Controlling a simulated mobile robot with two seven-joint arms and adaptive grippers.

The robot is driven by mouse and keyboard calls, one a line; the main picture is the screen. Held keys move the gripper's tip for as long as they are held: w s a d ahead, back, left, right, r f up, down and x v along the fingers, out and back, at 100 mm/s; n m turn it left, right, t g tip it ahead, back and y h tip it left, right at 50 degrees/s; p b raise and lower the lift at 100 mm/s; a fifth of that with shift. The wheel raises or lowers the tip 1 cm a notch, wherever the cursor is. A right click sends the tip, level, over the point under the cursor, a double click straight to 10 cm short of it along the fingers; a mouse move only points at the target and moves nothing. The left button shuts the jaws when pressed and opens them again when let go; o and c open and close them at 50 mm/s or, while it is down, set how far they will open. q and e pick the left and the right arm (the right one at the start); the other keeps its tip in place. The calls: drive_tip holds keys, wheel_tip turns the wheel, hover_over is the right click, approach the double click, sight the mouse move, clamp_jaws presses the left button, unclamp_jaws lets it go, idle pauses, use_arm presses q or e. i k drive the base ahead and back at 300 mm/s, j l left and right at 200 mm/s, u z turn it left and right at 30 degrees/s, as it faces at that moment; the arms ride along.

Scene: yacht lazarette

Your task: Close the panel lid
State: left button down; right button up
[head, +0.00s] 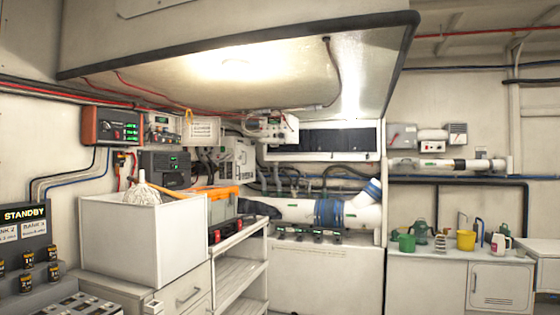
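I cannot tell for sure which part is the panel lid. A dark grey panel (25,235) stands at the left edge of the head view, with a lit STANDBY display, white bank labels and several black switches with orange tags. The left edge of the picture cuts it off, and no lid on it can be made out. A large pale overhead panel (290,75) with a dark rim slants out above the equipment, a lit lamp under it. Neither of my grippers is in view.
A white open bin (145,240) holding a mop head stands on the left cabinet. An open shelf unit (240,265) is beside it. A white pipe (300,211) with blue bands runs behind. Pots and cups stand on the right counter (455,258). A slotted grey piece (82,305) is at bottom left.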

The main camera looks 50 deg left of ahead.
sight(203, 131)
drive_tip(key=u, duration=2.5)
drive_tip(key=i+l+z, duration=0.4)
drive_tip(key=i+z, duration=0.2)
drive_tip(key=i, duration=0.25)
drive_tip(key=i+z, duration=0.3)
drive_tip(key=i, duration=1.7)
drive_tip(key=l+z, duration=0.05)
drive_tip(key=l, duration=0.05)
